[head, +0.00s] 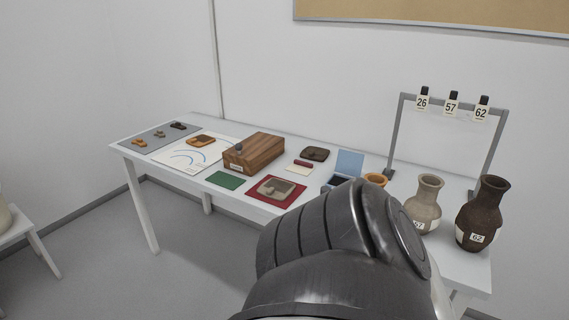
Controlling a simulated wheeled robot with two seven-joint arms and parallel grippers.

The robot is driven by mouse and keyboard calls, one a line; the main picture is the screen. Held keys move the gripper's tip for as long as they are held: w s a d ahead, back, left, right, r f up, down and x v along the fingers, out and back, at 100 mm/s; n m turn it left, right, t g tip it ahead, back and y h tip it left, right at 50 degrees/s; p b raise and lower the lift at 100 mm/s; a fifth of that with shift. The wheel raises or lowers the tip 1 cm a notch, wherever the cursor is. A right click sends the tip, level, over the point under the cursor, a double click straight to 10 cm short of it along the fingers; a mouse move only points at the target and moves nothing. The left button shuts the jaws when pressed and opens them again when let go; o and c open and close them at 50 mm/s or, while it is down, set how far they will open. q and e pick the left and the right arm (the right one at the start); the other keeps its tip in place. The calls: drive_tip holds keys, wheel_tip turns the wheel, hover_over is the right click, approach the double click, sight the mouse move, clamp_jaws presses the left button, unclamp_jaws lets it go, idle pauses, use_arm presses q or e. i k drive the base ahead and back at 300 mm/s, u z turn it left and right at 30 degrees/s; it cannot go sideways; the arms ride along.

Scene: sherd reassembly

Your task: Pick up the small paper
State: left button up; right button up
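A small pale piece with a red back strip (299,168) lies on the table, right of the wooden box; it may be the small paper, but I cannot tell for sure. A larger white sheet with a blue curve (175,158) lies left of the box. Small white number cards reading 26 (422,103), 57 (450,107) and 62 (481,113) hang from black clips on a grey rack. A dark link of my arm fills the lower middle and covers part of the table. Neither gripper shows.
The white table (222,203) carries a wooden box (254,153), a green mat (225,180), a red mat (261,200) with a sherd, a blue open box (349,163), a grey vase (426,196) and a dark brown vase (480,215). Sherds lie on a grey mat (158,131) at left.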

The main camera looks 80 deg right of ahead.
sight(300, 167)
drive_tip(key=z, duration=0.55)
drive_tip(key=i, duration=1.9)
drive_tip(key=z, duration=1.15)
